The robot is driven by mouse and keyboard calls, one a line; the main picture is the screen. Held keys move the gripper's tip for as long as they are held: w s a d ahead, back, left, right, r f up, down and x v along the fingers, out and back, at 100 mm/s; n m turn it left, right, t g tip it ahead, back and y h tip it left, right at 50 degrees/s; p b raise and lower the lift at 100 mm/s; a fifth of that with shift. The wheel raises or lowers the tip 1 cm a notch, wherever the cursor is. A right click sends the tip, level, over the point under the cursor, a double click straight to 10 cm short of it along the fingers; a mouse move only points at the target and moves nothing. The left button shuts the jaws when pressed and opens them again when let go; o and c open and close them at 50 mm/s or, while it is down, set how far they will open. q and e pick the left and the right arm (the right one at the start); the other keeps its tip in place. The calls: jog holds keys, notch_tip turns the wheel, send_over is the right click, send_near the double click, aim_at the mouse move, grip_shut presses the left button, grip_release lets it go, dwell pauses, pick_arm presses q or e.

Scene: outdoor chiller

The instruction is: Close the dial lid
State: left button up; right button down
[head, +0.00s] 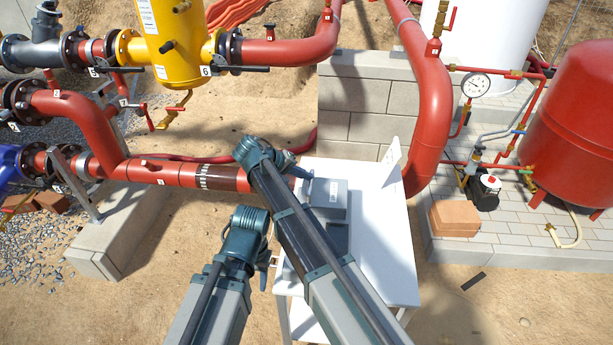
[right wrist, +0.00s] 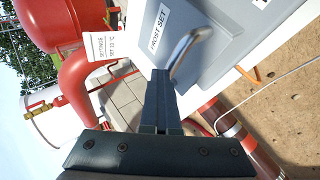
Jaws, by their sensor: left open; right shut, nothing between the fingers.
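A grey box (head: 328,194) sits on a white table (head: 385,255). In the right wrist view its grey face (right wrist: 215,35) carries a "FROST SET" label and a curved metal handle (right wrist: 188,52). I cannot tell from these frames how far the lid stands open. A dark panel (head: 335,238) lies just in front of the box, partly hidden by my right arm. My right gripper (head: 301,172) is shut and empty at the box's back left; in the wrist view its fingertips (right wrist: 160,76) are close beside the handle, contact unclear. My left gripper (head: 271,262) is open at the table's left edge.
A white card (right wrist: 105,46) reading "SETTINGS" stands on the table; it also shows in the head view (head: 391,160). A red pipe (head: 165,172) runs left of the table, and another (head: 430,120) rises behind its right side. Sandy ground lies in front.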

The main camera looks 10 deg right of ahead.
pick_arm(q)
jog(key=shift+f, duration=0.15)
pick_arm(e)
jog(key=shift+s+a+f, duration=0.1)
jog(key=shift+a+f, duration=0.1)
jog(key=shift+f, duration=0.05)
jog(key=shift+d+r, duration=0.1)
jog(key=shift+r, duration=0.05)
